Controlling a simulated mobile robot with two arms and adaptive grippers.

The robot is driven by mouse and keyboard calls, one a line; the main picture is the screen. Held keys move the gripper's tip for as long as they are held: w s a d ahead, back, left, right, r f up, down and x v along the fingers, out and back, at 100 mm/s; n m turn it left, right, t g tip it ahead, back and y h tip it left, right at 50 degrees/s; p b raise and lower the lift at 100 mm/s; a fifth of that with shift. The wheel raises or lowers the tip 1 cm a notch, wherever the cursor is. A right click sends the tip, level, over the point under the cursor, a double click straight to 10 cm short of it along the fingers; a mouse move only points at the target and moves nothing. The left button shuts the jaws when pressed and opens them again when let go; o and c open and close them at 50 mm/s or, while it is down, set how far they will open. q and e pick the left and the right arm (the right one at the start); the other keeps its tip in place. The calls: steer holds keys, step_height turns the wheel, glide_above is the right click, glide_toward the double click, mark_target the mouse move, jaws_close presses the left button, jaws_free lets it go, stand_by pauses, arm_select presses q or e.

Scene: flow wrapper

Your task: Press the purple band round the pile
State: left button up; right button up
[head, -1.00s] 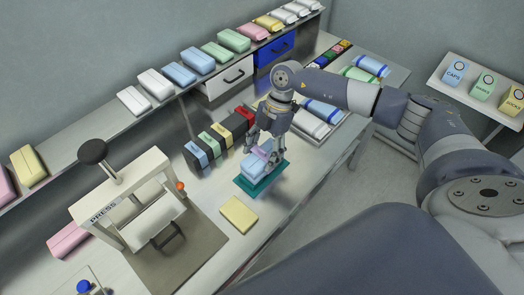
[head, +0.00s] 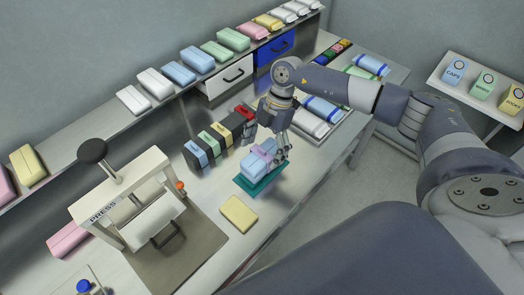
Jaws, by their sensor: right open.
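The pile (head: 254,167) is a light blue stack on a teal mat (head: 247,187) on the steel bench. The purple band (head: 264,154) lies across the top and side of the pile; how far round it goes is hidden. My right gripper (head: 266,146) is at the pile, fingers pointing down and spread apart, one on each side of its upper end. I cannot tell whether a finger touches the pile or band. My left gripper is not in view.
A press (head: 133,205) with a black knob stands to the left. A yellow pack (head: 239,213) lies in front of the mat. Coloured band dispensers (head: 212,142) stand behind the pile. A tray (head: 310,122) with rolled items lies to the right.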

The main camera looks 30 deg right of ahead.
steer(key=v, duration=1.1)
steer(key=shift+s, duration=0.1)
